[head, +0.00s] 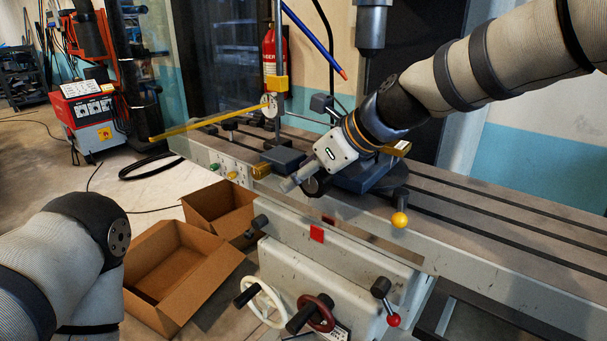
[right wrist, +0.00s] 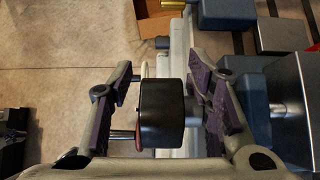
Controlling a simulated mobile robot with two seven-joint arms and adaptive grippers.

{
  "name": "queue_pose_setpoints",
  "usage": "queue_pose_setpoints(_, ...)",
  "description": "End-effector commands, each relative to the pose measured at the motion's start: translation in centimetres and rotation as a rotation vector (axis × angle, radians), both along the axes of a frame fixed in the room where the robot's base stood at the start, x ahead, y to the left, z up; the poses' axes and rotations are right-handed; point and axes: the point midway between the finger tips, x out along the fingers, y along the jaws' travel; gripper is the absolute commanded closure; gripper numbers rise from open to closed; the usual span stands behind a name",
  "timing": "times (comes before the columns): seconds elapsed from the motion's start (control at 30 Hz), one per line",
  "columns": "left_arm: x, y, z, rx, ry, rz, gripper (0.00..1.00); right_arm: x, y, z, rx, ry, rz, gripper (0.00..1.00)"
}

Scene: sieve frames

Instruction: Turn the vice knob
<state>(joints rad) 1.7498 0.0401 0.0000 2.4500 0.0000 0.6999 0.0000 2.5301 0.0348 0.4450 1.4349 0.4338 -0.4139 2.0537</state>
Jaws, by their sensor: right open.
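The vice (head: 365,177) is a blue-grey block on the long slotted machine table, partly hidden behind my right gripper. Its black round knob (head: 317,187) shows just below the gripper in the head view. My right gripper (head: 292,183) is open at the vice's front left side. In the right wrist view, the black knob (right wrist: 161,113) sits between the two purple-padded fingers of the gripper (right wrist: 161,68). A gap shows left of the knob; the right finger is closer, and contact cannot be told. My left arm is at the lower left, its gripper out of the picture.
The slotted machine table (head: 490,219) runs across the scene. A yellow ball lever (head: 400,220), a red ball lever (head: 393,319) and a white handwheel (head: 262,300) stick out in front. Two open cardboard boxes stand on the floor, the nearer one (head: 205,278) beside my left arm.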

Motion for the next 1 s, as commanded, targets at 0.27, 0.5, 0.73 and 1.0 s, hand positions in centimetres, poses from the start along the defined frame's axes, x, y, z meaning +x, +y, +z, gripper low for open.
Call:
queue_pose_setpoints(0.27,0.00,0.00,0.00,0.000,0.000,0.000,1.00,0.15,0.19,0.04,0.000,-0.005,0.000,0.55)
queue_pose_setpoints(0.5,0.01,0.00,0.00,0.000,0.000,0.000,1.00,0.13,0.18,0.03,0.000,-0.005,-0.001,1.00)
queue_pose_setpoints(0.73,0.12,0.00,0.10,0.000,-0.004,0.000,1.00,0.10,0.17,0.11,0.012,-0.013,-0.001,1.00)
queue_pose_setpoints(1.0,0.74,0.00,0.66,0.000,-0.028,-0.001,1.00,0.02,0.03,0.47,0.125,-0.085,-0.005,1.00)
